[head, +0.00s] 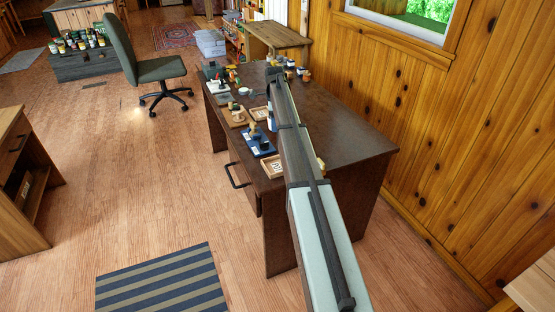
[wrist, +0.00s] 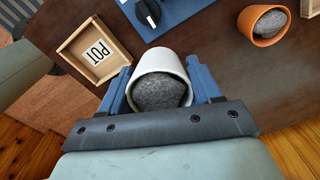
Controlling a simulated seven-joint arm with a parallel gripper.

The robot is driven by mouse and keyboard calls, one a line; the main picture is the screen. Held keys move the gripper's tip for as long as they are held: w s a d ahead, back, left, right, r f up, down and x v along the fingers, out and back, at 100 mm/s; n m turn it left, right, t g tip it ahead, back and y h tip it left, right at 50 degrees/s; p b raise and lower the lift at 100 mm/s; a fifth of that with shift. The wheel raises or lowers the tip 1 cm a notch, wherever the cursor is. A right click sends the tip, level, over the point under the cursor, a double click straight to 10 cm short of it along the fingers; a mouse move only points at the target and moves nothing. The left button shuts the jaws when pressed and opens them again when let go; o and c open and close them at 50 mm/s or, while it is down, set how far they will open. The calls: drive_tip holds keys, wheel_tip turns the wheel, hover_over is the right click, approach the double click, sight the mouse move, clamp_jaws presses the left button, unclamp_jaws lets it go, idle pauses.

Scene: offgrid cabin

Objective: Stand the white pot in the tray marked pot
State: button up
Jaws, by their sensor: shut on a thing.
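The white pot (wrist: 157,62) is between the two blue fingers of my gripper (wrist: 161,82) in the wrist view, and the gripper is shut on it. A rough grey stone-like filling (wrist: 160,93) shows in its mouth. The pot leans toward the camera in this view. The square wooden tray marked POT (wrist: 76,68) lies to the upper left of the gripper, apart from the pot, and looks empty. In the head view, a labelled wooden tray (head: 263,164) lies at the desk's left edge.
An orange pot (wrist: 262,38) with a grey filling stands at the upper right in the wrist view. A blue board (wrist: 178,14) with a black knob lies beyond the tray. The brown desk (head: 345,145) is clear on its right side, and small items crowd its left side.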

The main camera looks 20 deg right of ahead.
drive_tip(key=m, duration=0.2)
hover_over(277, 167)
drive_tip(key=shift+s+f+m, duration=0.1)
drive_tip(key=shift+f+m, duration=0.55)
drive_tip(key=shift+f, duration=1.95)
drive_tip(key=shift+f+m, duration=0.65)
drive_tip(key=shift+f, duration=1.95)
drive_tip(key=shift+f, duration=0.15)
drive_tip(key=o, duration=0.8)
drive_tip(key=shift+o, duration=0.2)
wheel_tip(277, 167, up, 12)
drive_tip(key=shift+r, duration=0.2)
